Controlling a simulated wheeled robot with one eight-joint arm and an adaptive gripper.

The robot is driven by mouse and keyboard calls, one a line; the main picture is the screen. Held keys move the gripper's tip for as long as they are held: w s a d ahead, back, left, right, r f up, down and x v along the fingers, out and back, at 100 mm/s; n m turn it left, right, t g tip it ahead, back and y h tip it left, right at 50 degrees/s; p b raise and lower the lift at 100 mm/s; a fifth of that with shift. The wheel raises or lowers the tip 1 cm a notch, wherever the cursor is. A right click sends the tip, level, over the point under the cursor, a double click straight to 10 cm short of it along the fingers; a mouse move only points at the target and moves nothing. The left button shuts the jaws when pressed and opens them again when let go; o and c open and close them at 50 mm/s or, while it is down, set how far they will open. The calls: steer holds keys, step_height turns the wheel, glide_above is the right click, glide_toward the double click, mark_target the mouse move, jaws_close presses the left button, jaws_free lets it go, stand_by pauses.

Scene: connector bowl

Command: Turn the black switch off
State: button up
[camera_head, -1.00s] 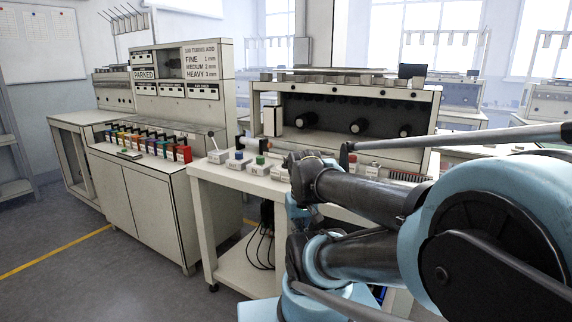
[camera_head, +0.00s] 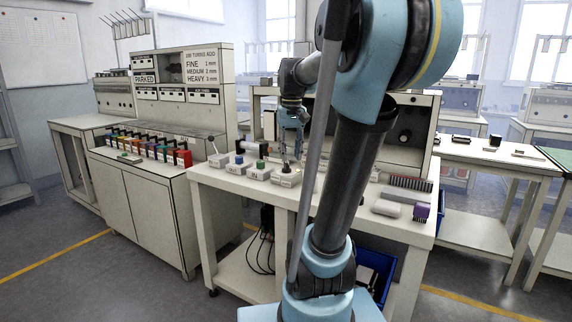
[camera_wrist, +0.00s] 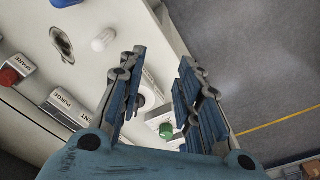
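Small white control boxes stand in a row on the bench (camera_head: 222,185). I cannot tell which is the black switch. My gripper (camera_head: 292,150) hangs just above the third box. That view shows a green button (camera_wrist: 166,130), a PURGE-labelled box (camera_wrist: 62,100), a red SPARE piece (camera_wrist: 10,76) and a metal toggle (camera_wrist: 62,42).
A tall panel cabinet (camera_head: 210,95) stands at the left, with a row of coloured blocks (camera_head: 150,147) before it. A purple block (camera_head: 421,211) and a pale block (camera_head: 387,208) sit on the bench's right. A blue bin (camera_head: 382,268) is below. My arm hides the bench's middle.

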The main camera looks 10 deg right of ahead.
step_height(320, 180, up, 8)
glide_above(286, 163)
steer(key=shift+g, duration=0.4)
step_height(286, 163, down, 17)
steer(key=shift+d+f, duration=0.1)
jaws_close()
